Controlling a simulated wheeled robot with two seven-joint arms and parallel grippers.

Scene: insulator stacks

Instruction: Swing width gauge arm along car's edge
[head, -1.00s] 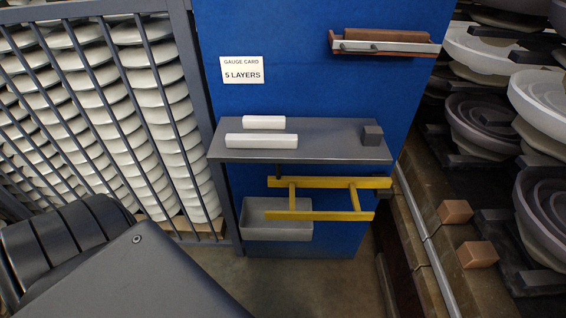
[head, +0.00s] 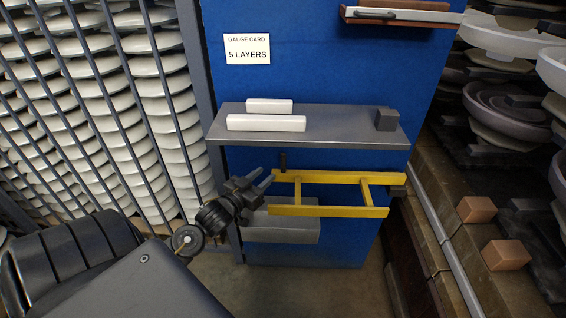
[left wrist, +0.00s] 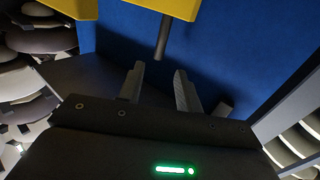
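The yellow width gauge arm (head: 330,211) is a ladder-like frame of two long bars joined by short crosspieces. It hangs below the grey shelf in front of the blue panel; its yellow bars also show at the top of the left wrist view (left wrist: 185,8). A dark peg (head: 283,160) stands at its left end. My left gripper (head: 267,179) is beside that left end, fingers apart and empty. In the left wrist view, the peg (left wrist: 162,38) is just beyond the open fingertips (left wrist: 160,72), apart from them. The car's edge (head: 436,232) runs along the right. My right gripper is out of view.
The grey shelf (head: 350,126) holds two white bars (head: 266,123) and a dark block (head: 387,120). A grey bin (head: 282,230) is behind and below the gauge arm. Barred white stacks (head: 140,110) fill the left. Copper-coloured blocks (head: 477,209) sit on the car.

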